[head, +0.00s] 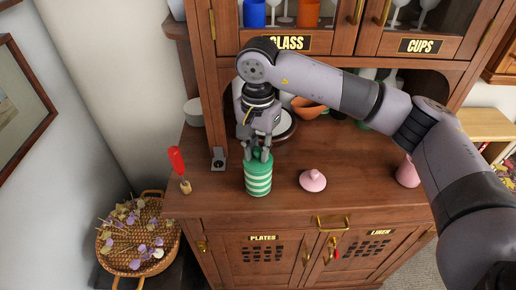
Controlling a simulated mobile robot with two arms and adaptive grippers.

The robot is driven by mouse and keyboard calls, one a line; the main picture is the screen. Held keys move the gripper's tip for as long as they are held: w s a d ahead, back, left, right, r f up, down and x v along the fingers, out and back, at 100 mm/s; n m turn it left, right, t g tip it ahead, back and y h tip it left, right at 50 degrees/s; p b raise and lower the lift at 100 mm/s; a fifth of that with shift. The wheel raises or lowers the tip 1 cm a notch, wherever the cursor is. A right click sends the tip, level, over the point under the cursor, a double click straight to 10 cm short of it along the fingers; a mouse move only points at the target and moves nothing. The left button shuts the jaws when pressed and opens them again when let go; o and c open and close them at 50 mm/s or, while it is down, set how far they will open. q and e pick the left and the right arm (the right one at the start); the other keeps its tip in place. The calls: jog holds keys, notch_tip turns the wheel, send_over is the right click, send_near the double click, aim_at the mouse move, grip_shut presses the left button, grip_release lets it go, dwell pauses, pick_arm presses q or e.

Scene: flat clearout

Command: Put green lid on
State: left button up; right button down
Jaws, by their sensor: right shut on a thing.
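A green-and-white striped jar (258,180) stands upright on the wooden cabinet top. The green lid (260,157) is at the jar's mouth, partly hidden by my fingers. My right gripper (258,155) points down over the jar and is shut on the green lid. From this angle I cannot tell whether the lid is fully seated. My left gripper is not in view.
A pink lid (313,181) lies right of the jar, and a pink vessel (407,173) stands farther right. The front counter edge is clear.

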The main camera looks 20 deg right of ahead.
jog(key=c, duration=1.4)
grip_release()
jog(key=shift+r, duration=0.1)
notch_tip(320, 180, up, 12)
